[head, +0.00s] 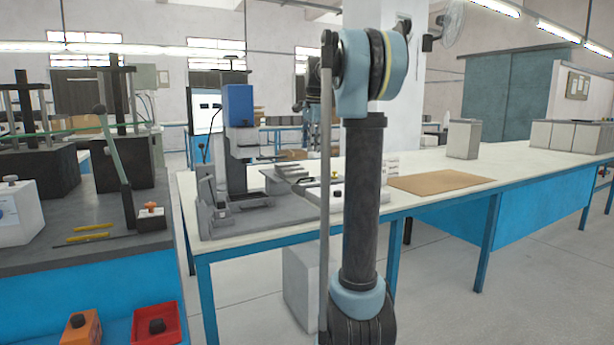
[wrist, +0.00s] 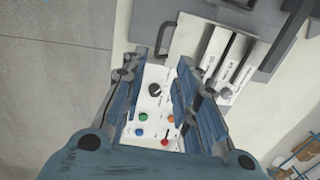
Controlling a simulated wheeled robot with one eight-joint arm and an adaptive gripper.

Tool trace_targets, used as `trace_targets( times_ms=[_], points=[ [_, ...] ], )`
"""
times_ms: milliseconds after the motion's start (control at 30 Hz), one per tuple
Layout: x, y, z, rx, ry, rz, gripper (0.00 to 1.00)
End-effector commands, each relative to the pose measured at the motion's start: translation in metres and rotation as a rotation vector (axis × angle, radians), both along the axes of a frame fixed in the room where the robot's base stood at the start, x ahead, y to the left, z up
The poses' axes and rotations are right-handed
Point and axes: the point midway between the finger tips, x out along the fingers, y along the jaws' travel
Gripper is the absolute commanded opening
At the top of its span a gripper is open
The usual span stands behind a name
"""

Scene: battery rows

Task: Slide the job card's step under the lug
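In the wrist view my gripper (wrist: 165,65) is open, with its two fingers apart and nothing visible between the tips. It hangs above a white control panel (wrist: 152,112) with a black knob and several coloured buttons. Beyond the tips, white strips with writing, possibly job cards, lie side by side: one nearer (wrist: 217,52) and one to its right (wrist: 236,82). They lie beside a pale grey plate (wrist: 186,42). I cannot make out which part is the lug or a card's step. In the head view my arm hides part of this area.
A grey press with a blue housing (head: 238,105) stands on the white bench (head: 245,238). A brown mat (head: 440,182) and grey boxes (head: 463,139) are to the right. A dark workbench (head: 60,245) with lever machines is at left. Grey floor lies between the benches.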

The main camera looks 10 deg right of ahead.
Motion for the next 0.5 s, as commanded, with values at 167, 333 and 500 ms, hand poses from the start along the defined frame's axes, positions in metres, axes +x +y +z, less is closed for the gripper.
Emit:
trace_targets(
  times_ms=[167,333,500],
  points=[
    [0.005,0.002,-0.032,0.000,0.000,0.001,0.28],
    [0.010,0.004,-0.062,0.000,0.000,0.001,0.28],
    [0.015,0.005,-0.089,0.000,0.000,0.002,0.28]
  ],
)
